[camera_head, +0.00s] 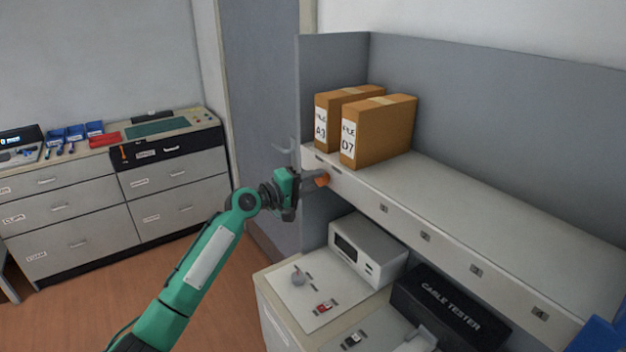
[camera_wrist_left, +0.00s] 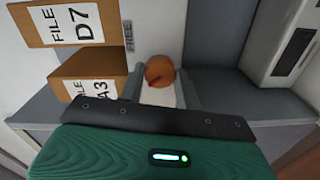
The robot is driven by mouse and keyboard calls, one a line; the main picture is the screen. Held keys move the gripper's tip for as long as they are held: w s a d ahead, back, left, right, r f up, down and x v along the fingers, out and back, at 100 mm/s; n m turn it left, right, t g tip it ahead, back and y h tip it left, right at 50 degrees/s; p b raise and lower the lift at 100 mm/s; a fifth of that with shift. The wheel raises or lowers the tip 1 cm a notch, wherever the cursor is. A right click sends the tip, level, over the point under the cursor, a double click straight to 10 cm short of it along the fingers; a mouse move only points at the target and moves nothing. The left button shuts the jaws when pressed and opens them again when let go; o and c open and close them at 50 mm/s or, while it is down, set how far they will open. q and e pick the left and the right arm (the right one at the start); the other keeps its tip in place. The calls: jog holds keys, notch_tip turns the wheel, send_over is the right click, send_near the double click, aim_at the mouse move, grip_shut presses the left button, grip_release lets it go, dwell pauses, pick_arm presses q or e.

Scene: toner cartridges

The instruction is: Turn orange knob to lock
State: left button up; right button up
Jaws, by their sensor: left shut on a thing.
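The orange knob (camera_head: 322,180) sits on the front face of the shelf's edge panel, near its left end. In the left wrist view the round knob (camera_wrist_left: 160,71) shows between the two grey fingers of my left gripper (camera_wrist_left: 166,76), with a dark slot mark on its face. My left gripper (camera_head: 316,179) reaches in from the left, and its fingers are shut on the knob. Part of the knob is hidden by the fingers in the head view. A label reading "FREE" (camera_wrist_left: 129,36) is beside the knob. My right gripper is not in view.
Two file boxes, A3 (camera_head: 322,128) and D7 (camera_head: 384,132), stand on the shelf above the knob. Below are a white device (camera_head: 368,250) and a black cable tester box (camera_head: 450,308) on the counter. Drawers (camera_head: 60,210) stand at the left.

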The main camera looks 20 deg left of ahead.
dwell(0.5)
pick_arm(q)
jog(key=o, duration=1)
jog(key=shift+c, duration=0.2)
jog(key=shift+s+a+f, duration=0.15)
jog(key=shift+s+a, duration=0.2)
jog(key=b+v, duration=0.5)
jog(key=v, duration=0.8)
jog(key=shift+b, duration=0.4)
